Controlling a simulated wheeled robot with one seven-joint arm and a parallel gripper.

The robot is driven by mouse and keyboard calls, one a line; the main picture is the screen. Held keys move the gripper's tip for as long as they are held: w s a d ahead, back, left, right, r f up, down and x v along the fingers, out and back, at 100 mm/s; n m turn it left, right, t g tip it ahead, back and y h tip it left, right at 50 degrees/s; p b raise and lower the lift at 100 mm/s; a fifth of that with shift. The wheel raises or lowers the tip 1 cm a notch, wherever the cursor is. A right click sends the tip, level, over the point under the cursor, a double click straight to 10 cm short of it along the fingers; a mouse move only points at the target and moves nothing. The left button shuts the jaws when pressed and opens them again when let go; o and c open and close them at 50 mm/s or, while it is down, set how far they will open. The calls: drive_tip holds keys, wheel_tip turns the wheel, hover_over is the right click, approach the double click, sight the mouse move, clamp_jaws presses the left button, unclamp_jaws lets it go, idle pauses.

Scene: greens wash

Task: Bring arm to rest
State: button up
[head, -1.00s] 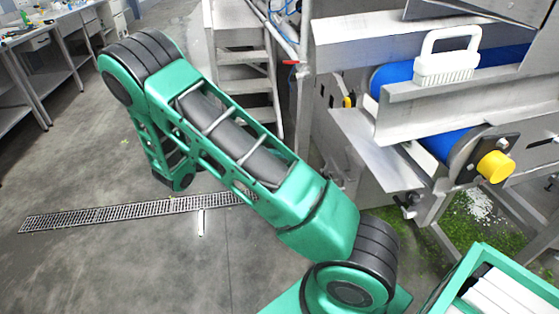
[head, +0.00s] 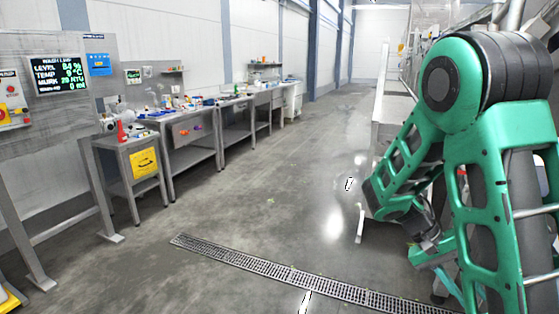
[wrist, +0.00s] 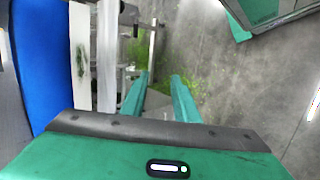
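My green arm fills the right side of the head view. It is folded at a dark elbow joint, and its far links hang down over the floor beside the metal machine frame. My gripper (wrist: 160,88) shows in the wrist view as two green fingers, apart, with nothing between them. Floor with green scraps shows past the fingertips. In the head view the end of the arm is small and partly hidden behind the nearer link.
In the wrist view a blue belt (wrist: 38,65) and metal rails (wrist: 107,55) lie left of the fingers. In the head view, workbenches (head: 190,142) and a control panel (head: 60,76) stand at left. A drain grate (head: 290,277) crosses the open floor.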

drive_tip(key=s+a+r+t+y, duration=0.3)
drive_tip(key=s, duration=0.4)
drive_tip(key=s+a+r+t+y, duration=0.3)
drive_tip(key=s+a+r+y, duration=0.1)
drive_tip(key=s, duration=0.3)
drive_tip(key=shift+s+a, duration=0.15)
